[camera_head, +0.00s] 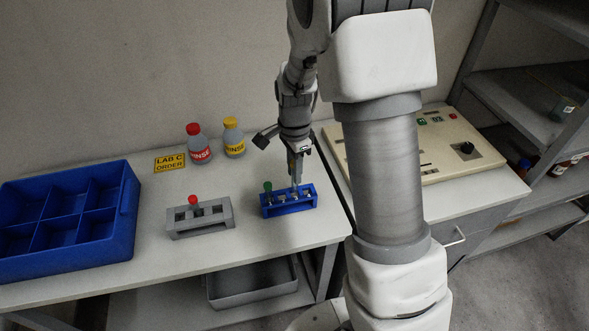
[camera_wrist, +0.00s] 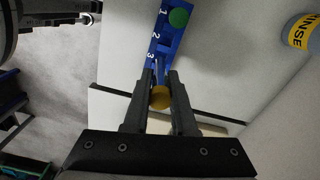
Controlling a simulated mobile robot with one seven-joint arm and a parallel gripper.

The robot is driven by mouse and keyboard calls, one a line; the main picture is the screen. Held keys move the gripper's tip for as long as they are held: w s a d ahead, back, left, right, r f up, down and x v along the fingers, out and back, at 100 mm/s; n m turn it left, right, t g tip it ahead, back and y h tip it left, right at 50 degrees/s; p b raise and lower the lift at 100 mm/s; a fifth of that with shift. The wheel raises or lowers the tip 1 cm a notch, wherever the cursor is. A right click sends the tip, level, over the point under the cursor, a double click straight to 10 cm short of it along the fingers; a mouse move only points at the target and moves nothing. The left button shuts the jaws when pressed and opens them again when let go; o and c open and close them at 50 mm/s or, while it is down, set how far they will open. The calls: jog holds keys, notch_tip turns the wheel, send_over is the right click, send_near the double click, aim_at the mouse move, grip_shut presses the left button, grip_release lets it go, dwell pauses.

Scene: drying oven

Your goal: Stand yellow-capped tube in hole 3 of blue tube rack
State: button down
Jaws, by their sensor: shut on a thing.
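The blue tube rack (camera_head: 290,209) stands near the right end of the table; its numbers 1, 2 and 3 show in the wrist view (camera_wrist: 170,46). A green-capped tube (camera_head: 267,187) stands in hole 1, its cap also in the wrist view (camera_wrist: 179,18). My gripper (camera_head: 296,181) points down over the rack. In the wrist view my gripper (camera_wrist: 160,92) is shut on the yellow-capped tube (camera_wrist: 160,98), cap between the fingers, by the number 3. Its lower end is hidden, so I cannot tell whether it is in the hole.
A grey rack (camera_head: 202,221) with a red-capped tube (camera_head: 193,201) stands to the left. A blue compartment bin (camera_head: 128,225) is at far left. Red-capped (camera_head: 199,146) and yellow-capped (camera_head: 234,139) rinse bottles stand behind. A beige machine (camera_head: 465,130) is at right.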

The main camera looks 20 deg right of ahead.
aim_at(295, 191)
jog(key=shift+f+b, duration=2.1)
jog(key=shift+f, duration=0.95)
jog(key=c, duration=0.7)
grip_release()
jog(key=shift+o, duration=0.2)
jog(key=shift+r, duration=0.1)
notch_tip(295, 191, up, 16)
jog(key=shift+r+p, duration=0.25)
jog(key=shift+p, duration=0.65)
jog(key=shift+r, duration=0.45)
